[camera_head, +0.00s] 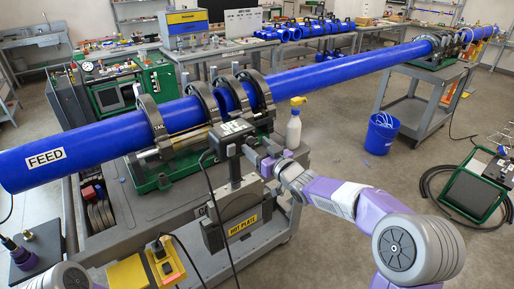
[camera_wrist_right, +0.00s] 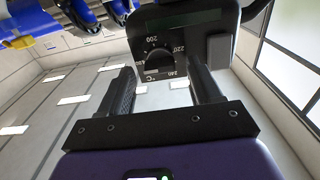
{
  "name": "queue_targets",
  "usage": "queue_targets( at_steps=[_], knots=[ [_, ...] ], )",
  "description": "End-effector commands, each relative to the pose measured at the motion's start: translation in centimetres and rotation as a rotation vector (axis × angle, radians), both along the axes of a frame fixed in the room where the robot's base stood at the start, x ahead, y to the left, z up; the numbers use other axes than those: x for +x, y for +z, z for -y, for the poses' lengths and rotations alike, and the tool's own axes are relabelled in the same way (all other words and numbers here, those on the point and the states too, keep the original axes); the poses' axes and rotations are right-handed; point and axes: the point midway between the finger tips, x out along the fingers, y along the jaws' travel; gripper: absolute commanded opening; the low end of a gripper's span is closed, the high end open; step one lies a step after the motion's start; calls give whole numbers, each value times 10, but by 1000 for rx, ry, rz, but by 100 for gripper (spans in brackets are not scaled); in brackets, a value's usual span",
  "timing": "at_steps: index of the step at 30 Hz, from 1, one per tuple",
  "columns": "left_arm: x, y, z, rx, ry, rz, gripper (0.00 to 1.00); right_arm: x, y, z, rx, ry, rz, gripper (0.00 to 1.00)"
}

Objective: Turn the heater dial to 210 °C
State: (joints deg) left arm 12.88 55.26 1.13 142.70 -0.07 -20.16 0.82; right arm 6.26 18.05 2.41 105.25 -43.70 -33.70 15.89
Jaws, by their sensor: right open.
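The heater (camera_head: 233,140) is a grey control box above a plate housing marked HOT PLATE (camera_head: 242,225). Its dark panel fills the top of the right wrist view, with a display strip (camera_wrist_right: 170,22). My right gripper (camera_head: 264,160) is at the box's right side. In the right wrist view its fingers (camera_wrist_right: 163,78) are open, with the dial between and just beyond them. It appears not to touch the dial.
A long blue pipe (camera_head: 90,147) runs through clamps (camera_head: 205,100) behind the heater. Black cables hang across the cart. A yellow box (camera_head: 128,272) stands at the front. A spray bottle (camera_head: 294,128) stands behind my right gripper.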

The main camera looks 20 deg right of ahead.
Motion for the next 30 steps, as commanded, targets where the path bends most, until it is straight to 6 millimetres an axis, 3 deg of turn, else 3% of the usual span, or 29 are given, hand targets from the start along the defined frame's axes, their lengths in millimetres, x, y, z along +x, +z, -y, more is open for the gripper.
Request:
queue_targets(
  at_steps=[11,21,30],
  knots=[
    [0,0,0,0,0,0,43,6,0,-2,0,0,0,62],
    [0,0,0,0,0,0,43,6,0,-2,1,0,-1,10],
    [0,3,0,0,0,0,43,6,0,-2,32,0,-13,8]
  ],
)
